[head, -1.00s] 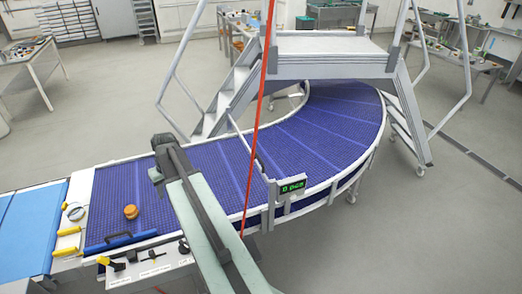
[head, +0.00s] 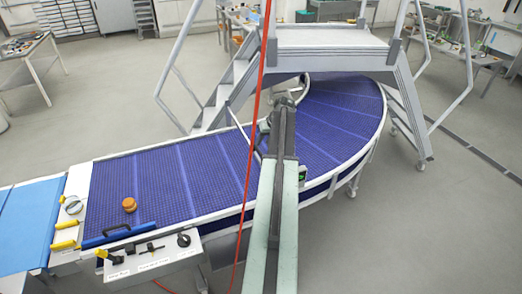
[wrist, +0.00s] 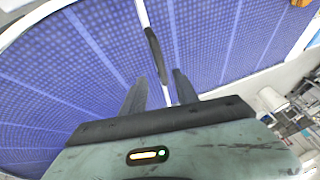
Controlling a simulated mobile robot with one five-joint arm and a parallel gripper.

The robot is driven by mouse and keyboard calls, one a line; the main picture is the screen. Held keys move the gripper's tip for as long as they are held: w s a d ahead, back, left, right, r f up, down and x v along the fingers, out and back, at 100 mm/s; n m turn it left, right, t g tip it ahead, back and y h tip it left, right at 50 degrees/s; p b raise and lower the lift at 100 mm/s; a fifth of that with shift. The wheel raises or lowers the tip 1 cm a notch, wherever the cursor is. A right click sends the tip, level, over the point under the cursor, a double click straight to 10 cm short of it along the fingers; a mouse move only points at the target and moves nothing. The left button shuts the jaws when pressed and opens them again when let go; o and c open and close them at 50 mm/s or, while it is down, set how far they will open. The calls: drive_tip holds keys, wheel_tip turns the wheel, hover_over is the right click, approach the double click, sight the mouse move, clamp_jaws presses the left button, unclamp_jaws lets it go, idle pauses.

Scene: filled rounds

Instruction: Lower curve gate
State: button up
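The curve gate is a thin pale bar (head: 240,127) at the curved blue conveyor, beside the post with the green display (head: 302,174). My arm hides its near end and part of the post in the head view. In the wrist view the bar (wrist: 143,14) runs down the picture, with a black grip sleeve (wrist: 154,50) on it. My gripper (wrist: 160,74) is open, its two dark fingers apart on either side of the bar's lower stretch. Whether the fingers reach to the bar's depth I cannot tell. In the head view my gripper (head: 290,92) is over the curve.
An orange round item (head: 129,205) lies on the belt at the left, near a blue bar with a black handle (head: 119,235). A control panel (head: 155,258) sits at the front edge. A stepped bridge (head: 330,55) spans the far curve. A red cable (head: 254,130) hangs in front.

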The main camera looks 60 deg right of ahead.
drive_tip(key=b+x, duration=0.4)
drive_tip(key=x, duration=0.1)
drive_tip(key=shift+w+f, duration=0.1)
drive_tip(key=shift+f, duration=0.3)
drive_tip(key=shift+r, duration=0.15)
drive_tip(key=shift+c, duration=0.6)
clamp_jaws()
